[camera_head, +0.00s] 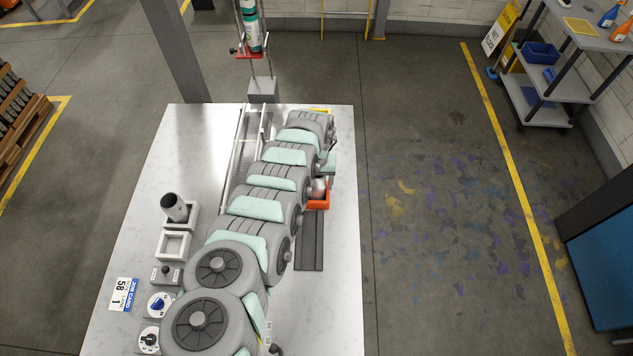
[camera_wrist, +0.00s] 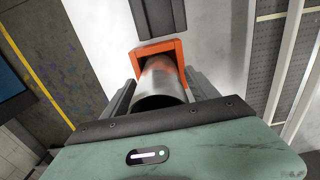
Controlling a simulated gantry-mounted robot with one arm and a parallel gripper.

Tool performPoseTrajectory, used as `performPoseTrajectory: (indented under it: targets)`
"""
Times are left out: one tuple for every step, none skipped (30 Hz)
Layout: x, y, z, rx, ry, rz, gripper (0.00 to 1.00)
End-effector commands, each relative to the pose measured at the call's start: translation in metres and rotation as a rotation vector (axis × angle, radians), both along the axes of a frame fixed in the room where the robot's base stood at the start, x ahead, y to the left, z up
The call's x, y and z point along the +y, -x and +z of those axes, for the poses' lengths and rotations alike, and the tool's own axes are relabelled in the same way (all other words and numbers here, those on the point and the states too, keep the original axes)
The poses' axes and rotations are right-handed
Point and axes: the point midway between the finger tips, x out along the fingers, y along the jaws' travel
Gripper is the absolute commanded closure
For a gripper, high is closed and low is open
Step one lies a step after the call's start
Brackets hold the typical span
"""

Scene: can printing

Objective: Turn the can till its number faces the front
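The can (camera_wrist: 160,98) is bare silvery metal and stands in an orange holder (camera_wrist: 182,52) in the wrist view. A small part of the can (camera_head: 319,187) and the orange holder (camera_head: 318,202) show beside my arm in the head view. My gripper (camera_wrist: 160,80) has one dark finger on each side of the can. I cannot tell whether the fingers press on it or leave a narrow gap. No number is readable on the can's visible surface. The gripper is mostly hidden behind my arm in the head view.
A dark strip (camera_head: 309,242) lies just in front of the holder. Metal rails (camera_head: 241,160) run left of my arm. A grey cylinder (camera_head: 174,207), a white square frame (camera_head: 173,245), knobs (camera_head: 159,304) and a job card (camera_head: 124,294) stand or lie at left.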

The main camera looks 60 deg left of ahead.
Motion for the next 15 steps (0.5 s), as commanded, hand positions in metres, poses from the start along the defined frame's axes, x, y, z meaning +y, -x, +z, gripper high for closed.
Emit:
performPoseTrajectory:
  targets:
    - [0.0, 0.0001, 0.0, 0.0, 0.0, 0.0, 0.36]
    - [0.0, 0.0, 0.0, 0.0, 0.0, 0.0, 0.39]
    - [0.0, 0.0, 0.0, 0.0, 0.0, 0.0, 0.42]
    - [0.0, 0.0001, 0.0001, 0.0, 0.0, 0.0, 0.45]
    - [0.0, 0.0001, 0.0001, 0.0, 0.0, 0.0, 0.47]
    - [0.0, 0.0, 0.0001, 0.0, 0.0, 0.0, 0.5]
    - [0.0, 0.0, 0.0, 0.0, 0.0, 0.0, 0.53]
    - [0.0, 0.0, 0.0, 0.0, 0.0, 0.0, 0.55]
    - [0.0, 0.0, 0.0, 0.0, 0.0, 0.0, 0.59]
    - [0.0, 0.0, 0.0, 0.0, 0.0, 0.0, 0.61]
    - [0.0, 0.0, 0.0, 0.0, 0.0, 0.0, 0.63]
    - [-0.0001, 0.0, -0.0001, 0.0, 0.0, 0.0, 0.67]
    - [0.0, 0.0001, 0.0, 0.0, 0.0, 0.0, 0.69]
    - [0.0, 0.0001, 0.0, 0.0, 0.0, 0.0, 0.72]
    - [0.0, 0.0001, 0.0, 0.0, 0.0, 0.0, 0.75]
